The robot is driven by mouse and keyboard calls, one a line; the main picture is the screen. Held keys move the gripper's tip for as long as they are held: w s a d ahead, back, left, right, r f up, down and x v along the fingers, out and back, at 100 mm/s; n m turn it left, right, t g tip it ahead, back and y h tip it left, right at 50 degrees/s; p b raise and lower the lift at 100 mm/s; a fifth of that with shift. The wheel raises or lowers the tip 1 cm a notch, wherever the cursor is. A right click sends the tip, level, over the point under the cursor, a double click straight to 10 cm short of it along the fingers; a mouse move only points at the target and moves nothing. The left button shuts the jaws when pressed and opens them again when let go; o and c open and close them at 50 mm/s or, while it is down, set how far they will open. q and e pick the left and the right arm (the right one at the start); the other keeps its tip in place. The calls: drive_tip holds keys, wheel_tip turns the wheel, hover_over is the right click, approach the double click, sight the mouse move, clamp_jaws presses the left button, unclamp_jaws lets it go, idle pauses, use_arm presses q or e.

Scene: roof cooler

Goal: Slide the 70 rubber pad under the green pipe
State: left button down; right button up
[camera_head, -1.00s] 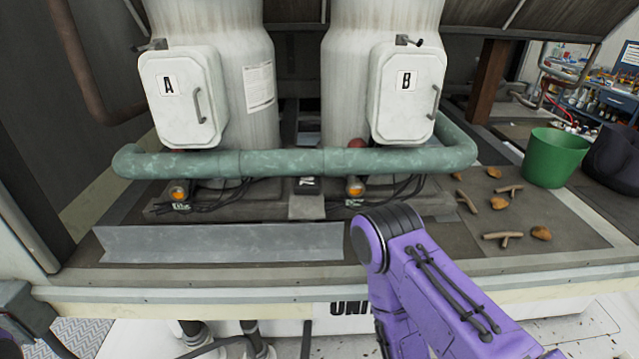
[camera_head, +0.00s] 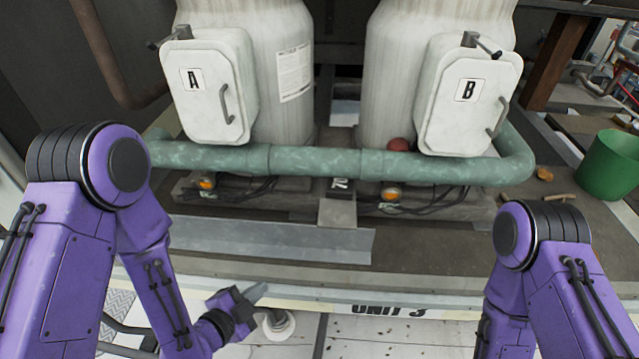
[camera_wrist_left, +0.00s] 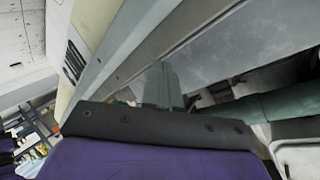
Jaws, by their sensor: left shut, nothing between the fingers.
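The dark rubber pad marked 70 (camera_head: 341,187) sits at the middle, at the top of a small grey block (camera_head: 338,213), just below the green pipe (camera_head: 315,162). How far it reaches under the pipe cannot be told. The pipe runs across the front of the two white tanks and shows at the right of the left wrist view (camera_wrist_left: 285,98). My left gripper (camera_head: 258,291) is shut and empty, low in front of the bench edge, well apart from the pad. Its fingers show in the left wrist view (camera_wrist_left: 162,85). My right arm is at the right; its gripper is out of view.
An angled grey metal strip (camera_head: 270,240) lies along the bench front, left of the block. Orange-capped fittings (camera_head: 391,194) and black cables flank the block. White hatches A (camera_head: 208,95) and B (camera_head: 467,95) overhang the pipe. A green bucket (camera_head: 610,165) stands at the right.

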use_arm(q)
drive_tip(key=w+d+r+m+t+h+p, duration=0.1)
drive_tip(key=d+r+m+h, duration=0.2)
drive_tip(key=r+m, duration=0.4)
drive_tip(key=w+d+r+m+t+h+p, duration=0.1)
drive_tip(key=d+r+m+h, duration=0.3)
drive_tip(key=r, duration=0.4)
use_arm(e)
wheel_tip(320, 180, down, 6)
drive_tip(key=b, duration=1)
use_arm(q)
drive_tip(key=m+p, duration=0.1)
drive_tip(key=p, duration=0.2)
approach(330, 193)
drive_tip(key=d, duration=0.3)
drive_tip(key=d+r, duration=0.1)
drive_tip(key=shift+w+d, duration=0.3)
drive_tip(key=w, duration=0.1)
drive_tip(key=w+p, duration=0.1)
drive_tip(key=w, duration=0.2)
drive_tip(key=shift+a+f+p, duration=0.2)
drive_tip(key=shift+a+p, duration=0.1)
drive_tip(key=shift+p, duration=0.05)
use_arm(e)
wheel_tip(330, 193, up, 4)
use_arm(q)
drive_tip(key=shift+d, duration=0.1)
drive_tip(key=shift+f, duration=0.1)
use_arm(e)
drive_tip(key=shift+d+f, duration=0.1)
